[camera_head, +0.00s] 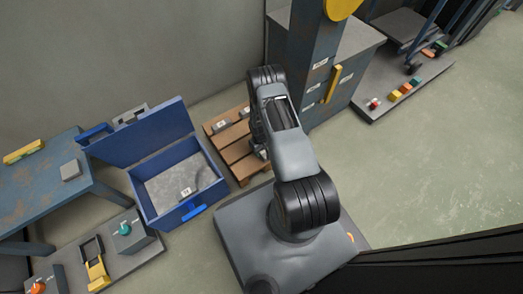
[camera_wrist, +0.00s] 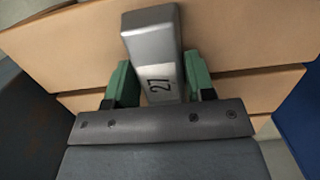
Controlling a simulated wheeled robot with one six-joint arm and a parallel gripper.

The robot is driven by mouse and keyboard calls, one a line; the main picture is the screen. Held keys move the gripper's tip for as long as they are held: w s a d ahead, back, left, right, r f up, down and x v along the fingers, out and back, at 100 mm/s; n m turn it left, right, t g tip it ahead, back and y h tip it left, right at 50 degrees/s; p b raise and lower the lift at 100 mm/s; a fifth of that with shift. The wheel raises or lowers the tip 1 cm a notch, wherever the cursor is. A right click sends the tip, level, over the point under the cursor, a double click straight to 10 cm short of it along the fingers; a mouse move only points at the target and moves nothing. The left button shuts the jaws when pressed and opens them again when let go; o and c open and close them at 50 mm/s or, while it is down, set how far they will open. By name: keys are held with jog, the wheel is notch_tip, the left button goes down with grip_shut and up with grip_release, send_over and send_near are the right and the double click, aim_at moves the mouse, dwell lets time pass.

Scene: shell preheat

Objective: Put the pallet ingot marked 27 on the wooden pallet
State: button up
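The silver ingot marked 27 (camera_wrist: 158,55) lies between the two green fingers of my gripper (camera_wrist: 160,85) in the wrist view. Both fingers sit against its sides, so my gripper looks shut on it. The wooden pallet's slats (camera_wrist: 245,45) are right behind and below the ingot; I cannot tell whether it touches them. In the head view the wooden pallet (camera_head: 238,155) stands on the floor left of my arm.
Other grey ingots (camera_head: 221,126) lie on the pallet's far side. An open blue box (camera_head: 146,212) with a marked ingot (camera_head: 187,193) inside stands left of it. A blue bench (camera_head: 42,185) is far left.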

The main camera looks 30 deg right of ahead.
jog(key=o, duration=0.4)
jog(key=w+a+r+t+p, duration=0.1)
jog(key=a+r+p, duration=0.15)
jog(key=r, duration=1.75)
jog(key=w+a+r+t+p, duration=0.1)
jog(key=a+r+p, duration=0.15)
jog(key=r, duration=1.65)
jog(key=s+a+r+t, duration=0.1)
jog(key=s+a+r, duration=0.1)
jog(key=s+r, duration=0.5)
jog(key=s+a+r+m+t, duration=0.1)
jog(key=s+a+r, duration=0.2)
jog(key=s+r, duration=0.4)
jog(key=shift+s+r+p, duration=0.3)
jog(key=shift+s, duration=0.25)
